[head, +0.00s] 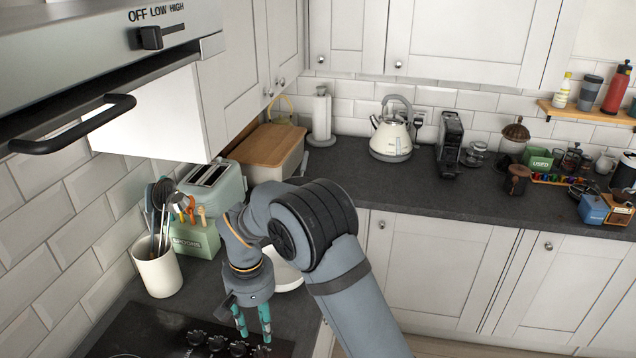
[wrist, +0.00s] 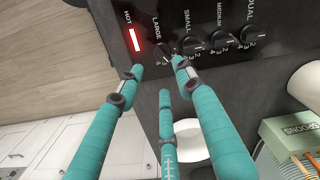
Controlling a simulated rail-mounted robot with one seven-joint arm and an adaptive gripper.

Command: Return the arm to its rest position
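My gripper (head: 253,320) hangs low over the front edge of the black cooktop (head: 150,330), fingers pointing down, near its row of control knobs (head: 218,343). In the wrist view its teal fingers (wrist: 160,75) are spread apart with nothing between them. They reach towards the knobs (wrist: 190,46) and the lit red HOT light (wrist: 134,40); whether a fingertip touches a knob I cannot tell. My arm is bent, reaching down from the lower right of the head view.
A utensil crock (head: 158,272), green SPOONS box (head: 196,238), toaster (head: 215,187) and partly hidden white round item (head: 287,272) stand close by. A kettle (head: 391,135) stands farther back.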

